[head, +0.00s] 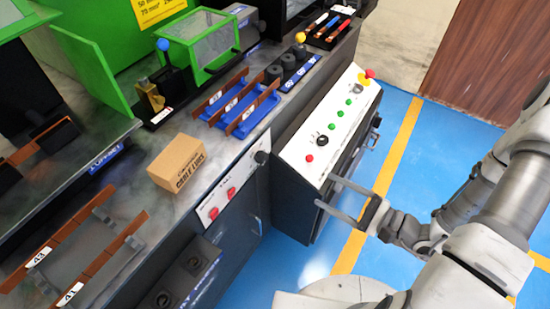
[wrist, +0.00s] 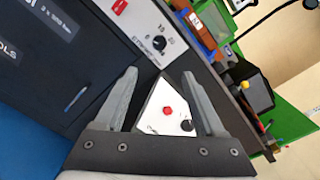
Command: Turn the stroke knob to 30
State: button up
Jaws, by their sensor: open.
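A black knob (head: 261,157) sits at the right end of a white panel on the front of the bench. It also shows in the wrist view (wrist: 157,43), just beyond my fingertips, with small numbers and a label around it. The print and the knob's pointer are too small to read surely. A second black knob (head: 322,140) is on the sloped white console, and it shows between my fingers in the wrist view (wrist: 186,124). My gripper (head: 323,190) is open and empty, in front of the console and to the right of the bench knob, touching neither knob.
The bench panel (head: 213,200) carries red switches. The console (head: 330,120) has green and red buttons and a yellow-and-red stop button (head: 367,76). A cardboard box (head: 177,162) and blue trays (head: 238,104) stand on the bench. The blue floor before the cabinets is clear.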

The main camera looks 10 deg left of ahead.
aim_at(266, 160)
jog(key=b+x, duration=0.2)
jog(key=x, duration=1.5)
jog(key=shift+s+a, duration=0.1)
jog(key=shift+a, duration=0.05)
grip_shut()
